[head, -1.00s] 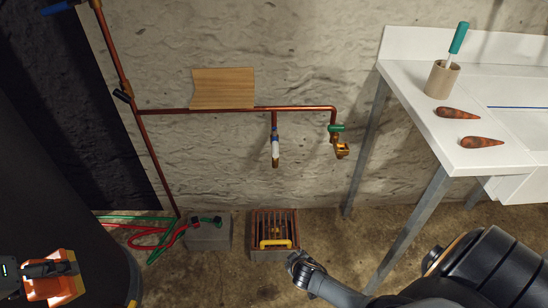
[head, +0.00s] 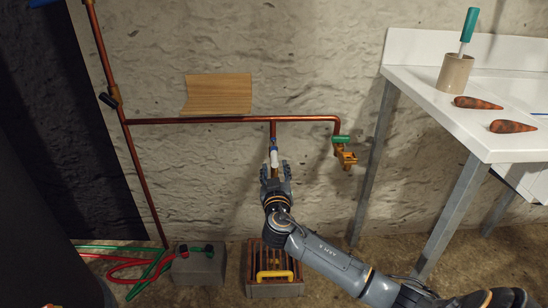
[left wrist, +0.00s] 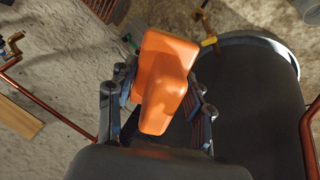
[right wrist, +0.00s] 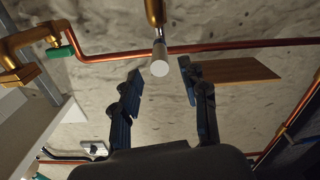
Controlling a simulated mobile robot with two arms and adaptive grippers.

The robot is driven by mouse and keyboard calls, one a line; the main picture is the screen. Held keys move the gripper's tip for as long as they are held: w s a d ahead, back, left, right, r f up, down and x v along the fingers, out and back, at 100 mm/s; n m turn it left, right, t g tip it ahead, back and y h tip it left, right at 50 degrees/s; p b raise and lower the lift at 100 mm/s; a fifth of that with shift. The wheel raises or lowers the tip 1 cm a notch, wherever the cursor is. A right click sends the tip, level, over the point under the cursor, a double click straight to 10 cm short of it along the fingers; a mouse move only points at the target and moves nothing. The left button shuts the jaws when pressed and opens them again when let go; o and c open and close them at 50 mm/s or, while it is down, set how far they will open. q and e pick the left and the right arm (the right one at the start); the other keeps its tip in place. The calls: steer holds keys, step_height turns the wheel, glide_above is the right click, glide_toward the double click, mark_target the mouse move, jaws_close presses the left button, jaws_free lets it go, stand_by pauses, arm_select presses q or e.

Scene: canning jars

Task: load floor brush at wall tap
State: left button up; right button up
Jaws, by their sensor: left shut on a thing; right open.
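The brass wall tap with a green lever (head: 342,148) is on the right end of the copper pipe; it also shows in the right wrist view (right wrist: 60,52). A short white-tipped outlet (head: 273,157) hangs from the pipe's middle. My right gripper (head: 275,170) is open just below it. In the right wrist view the white tip (right wrist: 159,66) appears between the open fingers (right wrist: 158,75), with gaps both sides. My left gripper (left wrist: 160,90) is shut on an orange block-like body (left wrist: 168,75). I cannot tell whether this is the floor brush.
A white table (head: 440,100) with carrots and a pot (head: 455,73) stands right. A wooden board (head: 217,94) is above the pipe.

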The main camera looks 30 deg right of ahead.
mark_target(274, 153)
arm_select(q)
steer(key=shift+f+b, duration=0.8)
steer(key=shift+f, duration=0.1)
arm_select(e)
steer(key=x, duration=0.9)
steer(key=shift+w+f, duration=0.1)
steer(key=shift+c, duration=0.5)
jaws_close()
